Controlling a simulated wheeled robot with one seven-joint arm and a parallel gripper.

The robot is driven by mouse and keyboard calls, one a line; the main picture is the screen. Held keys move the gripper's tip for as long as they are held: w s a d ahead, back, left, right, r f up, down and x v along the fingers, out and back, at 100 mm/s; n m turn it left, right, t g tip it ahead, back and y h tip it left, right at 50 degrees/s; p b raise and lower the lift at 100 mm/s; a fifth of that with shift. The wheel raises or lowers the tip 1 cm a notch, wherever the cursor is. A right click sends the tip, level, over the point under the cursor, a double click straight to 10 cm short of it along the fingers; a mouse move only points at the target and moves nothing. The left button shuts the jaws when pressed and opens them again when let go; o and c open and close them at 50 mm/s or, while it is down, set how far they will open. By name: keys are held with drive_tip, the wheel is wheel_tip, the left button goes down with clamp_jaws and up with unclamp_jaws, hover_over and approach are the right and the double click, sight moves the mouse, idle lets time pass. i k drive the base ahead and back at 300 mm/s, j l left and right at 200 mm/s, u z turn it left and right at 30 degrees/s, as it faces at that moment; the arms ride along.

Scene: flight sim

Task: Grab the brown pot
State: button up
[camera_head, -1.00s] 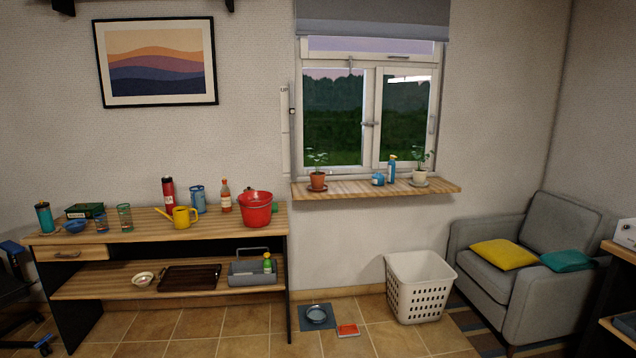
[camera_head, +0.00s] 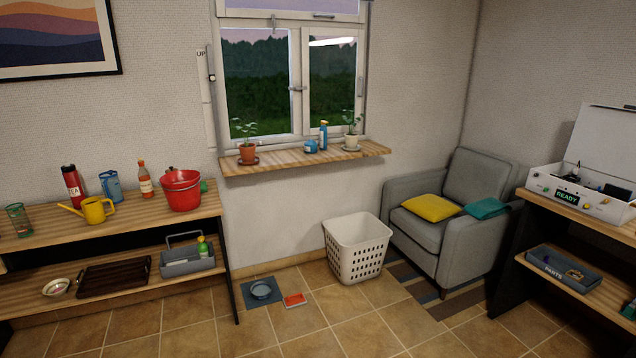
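A brown terracotta pot (camera_head: 247,153) with a small green plant stands upright on a saucer at the left end of the wooden windowsill (camera_head: 290,160). A second, pale pot (camera_head: 351,141) with a plant stands on a saucer near the sill's right end. Between them are a small blue container (camera_head: 310,146) and a blue spray bottle (camera_head: 323,136). My gripper is not in view, and nothing touches the brown pot.
A shelf table (camera_head: 140,226) at the left holds a red bucket (camera_head: 181,191) and a yellow watering can (camera_head: 94,210).

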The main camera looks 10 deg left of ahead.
sight(248, 150)
drive_tip(key=i+j+u, duration=0.3)
drive_tip(key=i, duration=0.25)
drive_tip(key=i+j+u, duration=0.35)
drive_tip(key=i, duration=0.2)
drive_tip(key=i+l+u, duration=0.1)
drive_tip(key=i+u, duration=0.2)
drive_tip(key=i, duration=0.3)
